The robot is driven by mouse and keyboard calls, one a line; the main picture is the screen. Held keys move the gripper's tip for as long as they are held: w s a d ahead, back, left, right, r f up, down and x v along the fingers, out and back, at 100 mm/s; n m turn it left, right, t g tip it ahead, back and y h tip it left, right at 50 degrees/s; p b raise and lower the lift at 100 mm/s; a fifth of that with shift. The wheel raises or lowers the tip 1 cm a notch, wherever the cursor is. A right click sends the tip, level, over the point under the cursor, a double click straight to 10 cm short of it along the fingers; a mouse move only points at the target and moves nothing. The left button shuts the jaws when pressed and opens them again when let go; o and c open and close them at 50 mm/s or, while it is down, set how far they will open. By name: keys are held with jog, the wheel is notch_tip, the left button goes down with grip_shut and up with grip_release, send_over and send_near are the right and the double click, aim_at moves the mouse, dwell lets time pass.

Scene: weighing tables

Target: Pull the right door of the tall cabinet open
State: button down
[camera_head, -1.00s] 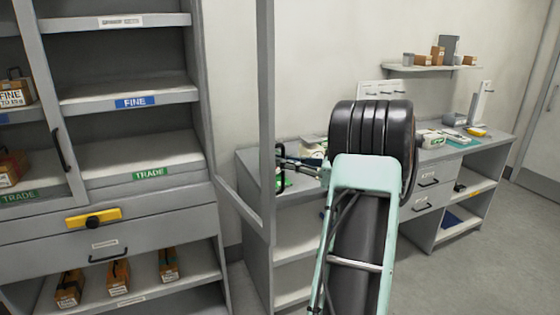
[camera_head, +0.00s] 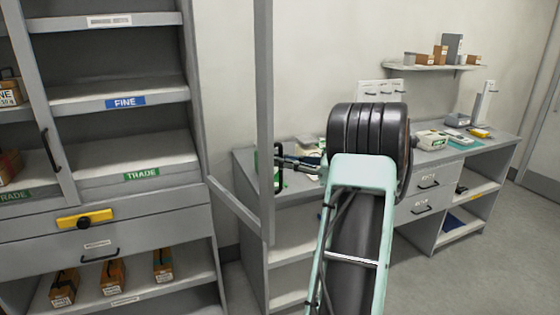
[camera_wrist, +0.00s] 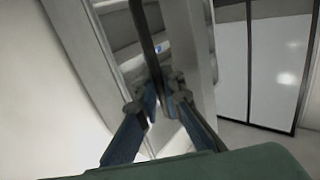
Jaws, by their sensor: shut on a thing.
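The tall grey cabinet (camera_head: 200,100) stands at the left in the head view. Its right door (camera_head: 265,90), a grey frame with a see-through middle, stands swung well out from the cabinet front, so the right shelves are exposed. The door's dark bar handle (camera_head: 278,168) is on its free edge; it also shows in the wrist view (camera_wrist: 147,38). My gripper (camera_head: 298,163) is at this handle. In the wrist view its two fingers (camera_wrist: 158,104) are closed around the handle's lower part. The left door (camera_head: 32,110) is shut.
A grey side bench (camera_head: 245,165) stands behind the open door, with small items on top. A drawer bench (camera_head: 425,190) and a wall shelf (camera_head: 432,68) are at the right. Cabinet shelves below hold several boxes (camera_head: 113,277). Floor (camera_head: 480,270) at the right is clear.

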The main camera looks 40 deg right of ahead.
jog(key=c, duration=2.1)
grip_release()
jog(key=v, duration=1.2)
jog(key=shift+s, duration=0.15)
